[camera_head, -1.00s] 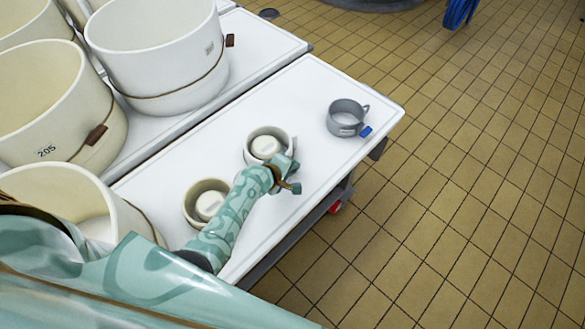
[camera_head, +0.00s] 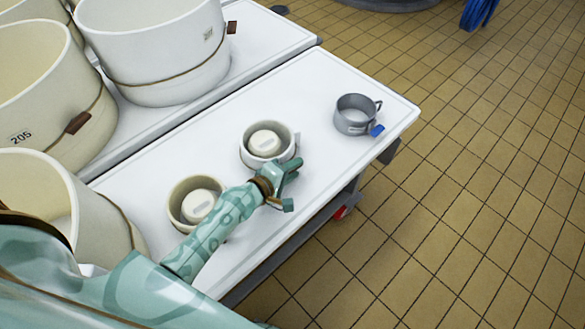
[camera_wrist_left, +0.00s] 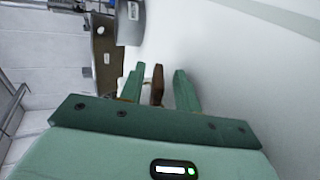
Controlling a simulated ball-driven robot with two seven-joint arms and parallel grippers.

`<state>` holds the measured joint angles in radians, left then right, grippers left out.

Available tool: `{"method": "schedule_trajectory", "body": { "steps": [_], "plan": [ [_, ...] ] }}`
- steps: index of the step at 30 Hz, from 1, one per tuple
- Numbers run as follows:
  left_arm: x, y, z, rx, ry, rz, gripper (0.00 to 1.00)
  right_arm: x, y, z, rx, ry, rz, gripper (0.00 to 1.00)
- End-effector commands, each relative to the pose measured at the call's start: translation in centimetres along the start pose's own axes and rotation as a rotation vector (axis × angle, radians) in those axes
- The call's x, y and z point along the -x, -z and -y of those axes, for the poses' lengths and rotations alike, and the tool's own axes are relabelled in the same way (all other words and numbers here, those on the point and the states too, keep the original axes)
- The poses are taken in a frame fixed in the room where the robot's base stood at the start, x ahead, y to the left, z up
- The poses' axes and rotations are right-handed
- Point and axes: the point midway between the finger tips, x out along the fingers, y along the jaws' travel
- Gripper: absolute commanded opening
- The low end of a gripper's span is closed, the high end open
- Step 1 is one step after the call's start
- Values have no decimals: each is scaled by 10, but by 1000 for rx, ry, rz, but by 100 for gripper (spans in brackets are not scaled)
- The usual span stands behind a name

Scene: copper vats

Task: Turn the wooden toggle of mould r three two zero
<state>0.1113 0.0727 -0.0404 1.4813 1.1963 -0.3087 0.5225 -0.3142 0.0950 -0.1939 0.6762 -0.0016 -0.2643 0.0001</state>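Two small cream moulds stand on the white table in the head view, each with a white disc inside: a farther mould (camera_head: 283,137) and a nearer mould (camera_head: 176,213). My left gripper (camera_head: 289,185) is low at the right side of the farther mould, its fingers spread. In the left wrist view a brown wooden toggle (camera_wrist_left: 157,86) stands between the two green fingers of my left gripper (camera_wrist_left: 159,84), with a gap on each side. The toggle is hidden in the head view. No number r320 can be read. My right gripper is out of view.
A grey metal cup (camera_head: 354,118) with a blue tag stands at the table's far right end and also shows in the wrist view (camera_wrist_left: 130,22). Large cream vats, one marked 205 (camera_head: 40,120), crowd the left. The white table (camera_head: 318,92) is clear between farther mould and cup.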

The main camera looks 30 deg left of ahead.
Motion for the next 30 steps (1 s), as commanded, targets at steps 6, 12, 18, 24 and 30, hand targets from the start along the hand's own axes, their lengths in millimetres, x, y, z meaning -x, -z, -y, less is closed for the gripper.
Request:
{"method": "schedule_trajectory", "body": {
  "steps": [6,12,18,24,30],
  "plan": [
    [0,0,-3,0,-2,-1,33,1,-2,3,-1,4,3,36],
    [11,1,-31,-3,-9,-2,33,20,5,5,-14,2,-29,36],
    [52,-19,-68,-1,-10,0,33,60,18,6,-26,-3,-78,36],
    [97,-46,-81,1,-4,1,33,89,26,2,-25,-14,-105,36],
    [133,-72,-83,0,-2,1,33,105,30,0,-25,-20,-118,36]
  ]
}}
